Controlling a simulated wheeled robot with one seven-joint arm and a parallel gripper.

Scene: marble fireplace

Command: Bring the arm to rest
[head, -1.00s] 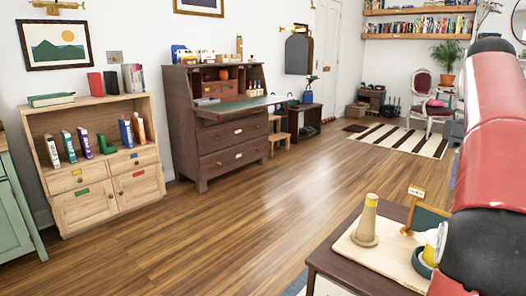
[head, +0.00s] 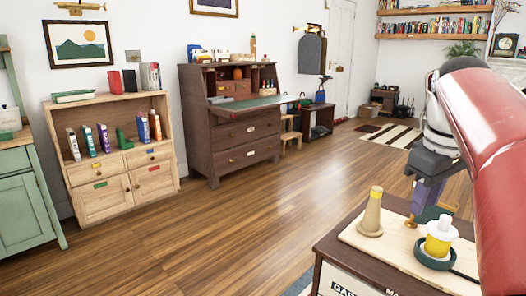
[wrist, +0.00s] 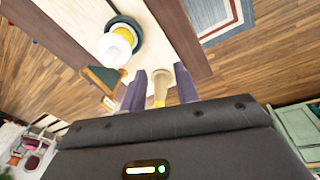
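My arm reaches in from the right side of the head view. My gripper (head: 422,218) hangs over the dark side table (head: 335,246), fingers pointing down. In the wrist view my gripper (wrist: 161,78) has its two purple-grey fingers apart, with nothing held between them. A wooden cone with a yellow top (head: 371,213) stands on the table's pale board, left of my gripper; in the wrist view the cone (wrist: 158,88) shows behind the gap. A yellow and white bottle (head: 439,236) stands in a dark green round dish (head: 421,256), in front of my gripper.
A small green board (wrist: 104,78) stands near the fingers. A wooden bookcase (head: 160,98), a dark writing desk (head: 200,130) and a green cabinet (head: 28,208) line the wall. Wooden floor (head: 215,235) lies clear between them and the table.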

